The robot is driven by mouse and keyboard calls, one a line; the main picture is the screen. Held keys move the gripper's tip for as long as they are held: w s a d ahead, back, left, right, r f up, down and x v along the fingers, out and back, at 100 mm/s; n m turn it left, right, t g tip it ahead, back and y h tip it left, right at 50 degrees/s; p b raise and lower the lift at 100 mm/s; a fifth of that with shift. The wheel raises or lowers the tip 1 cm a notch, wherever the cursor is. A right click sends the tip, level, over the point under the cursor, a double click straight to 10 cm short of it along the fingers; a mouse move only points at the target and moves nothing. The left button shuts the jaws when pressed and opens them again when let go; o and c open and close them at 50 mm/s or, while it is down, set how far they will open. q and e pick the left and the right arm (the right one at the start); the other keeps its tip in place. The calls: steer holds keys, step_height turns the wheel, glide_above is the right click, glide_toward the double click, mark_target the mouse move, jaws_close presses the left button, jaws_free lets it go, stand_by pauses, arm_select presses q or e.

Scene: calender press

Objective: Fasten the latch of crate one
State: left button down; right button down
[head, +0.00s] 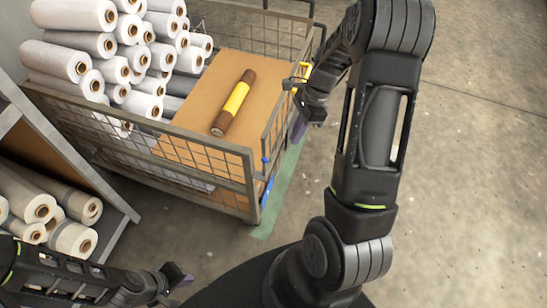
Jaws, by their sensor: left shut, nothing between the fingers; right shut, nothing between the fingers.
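A wire-mesh crate (250,178) with a grey metal frame stands in the upper left half of the head view. A small yellow part (304,73) shows at its right side, partly hidden by my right wrist. I cannot tell whether it is a latch or how it sits. Blue parts (266,188) are at the crate's near right corner post. My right gripper (299,128) is shut and empty, pointing down just outside the crate's right side. My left gripper (183,281) is shut and empty at the bottom, well apart from the crate.
White rolls (128,62) are piled in the crate's left part. A brown roll with a yellow band (234,103) lies on a brown board (262,78). A rack with more rolls (75,238) stands at left. Concrete floor (470,170) is clear at right.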

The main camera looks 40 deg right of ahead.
steer(key=shift+d+r, duration=0.1)
steer(key=shift+r, duration=0.1)
steer(key=shift+f, duration=0.15)
steer(key=w+a+f+p, duration=0.1)
steer(key=a+f, duration=0.6)
steer(key=f, duration=0.1)
steer(key=shift+w+a+f, duration=0.15)
steer(key=shift+w+f, duration=0.1)
steer(key=shift+f, duration=0.15)
